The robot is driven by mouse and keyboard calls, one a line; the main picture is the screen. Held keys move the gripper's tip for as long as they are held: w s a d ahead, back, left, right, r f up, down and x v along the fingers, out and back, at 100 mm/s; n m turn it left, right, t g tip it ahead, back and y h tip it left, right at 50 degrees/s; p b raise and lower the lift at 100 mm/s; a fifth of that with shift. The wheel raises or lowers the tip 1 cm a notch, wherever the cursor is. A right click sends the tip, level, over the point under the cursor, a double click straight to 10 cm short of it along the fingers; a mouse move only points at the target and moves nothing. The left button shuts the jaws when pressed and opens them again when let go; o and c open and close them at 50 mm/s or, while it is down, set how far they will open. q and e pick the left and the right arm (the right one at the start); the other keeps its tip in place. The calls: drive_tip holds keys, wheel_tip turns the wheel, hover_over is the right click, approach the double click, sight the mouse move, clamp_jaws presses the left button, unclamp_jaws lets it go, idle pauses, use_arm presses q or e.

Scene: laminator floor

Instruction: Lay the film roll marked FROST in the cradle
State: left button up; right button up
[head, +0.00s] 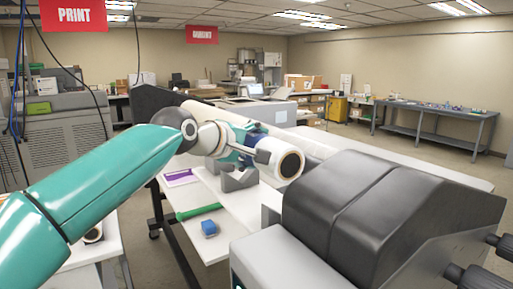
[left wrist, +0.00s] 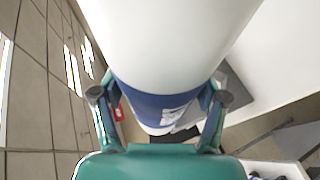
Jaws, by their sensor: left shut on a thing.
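My left gripper (head: 250,148) is shut around a white film roll (head: 287,163) with a blue band. The roll's open core end faces the camera in the head view. In the left wrist view the fingers (left wrist: 160,108) grip both sides of the roll (left wrist: 172,40) at its blue band (left wrist: 150,105). White lettering on the band is too small to read. A grey notched cradle (head: 237,182) stands on the white table, just below and left of the roll's near end. I cannot tell whether roll and cradle touch. My right gripper is not in view.
The white table (head: 205,245) carries a green-handled tool (head: 198,212), a blue block (head: 209,228) and a purple-and-white item (head: 180,178). A large dark-topped machine (head: 365,205) fills the right foreground.

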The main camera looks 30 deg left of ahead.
use_arm(q)
drive_tip(key=shift+s+f+b, duration=0.1)
drive_tip(key=shift+f+b, duration=2.3)
drive_tip(key=shift+f, duration=0.45)
drive_tip(key=o, duration=1.6)
drive_tip(key=shift+f, duration=0.15)
drive_tip(key=v, duration=1.2)
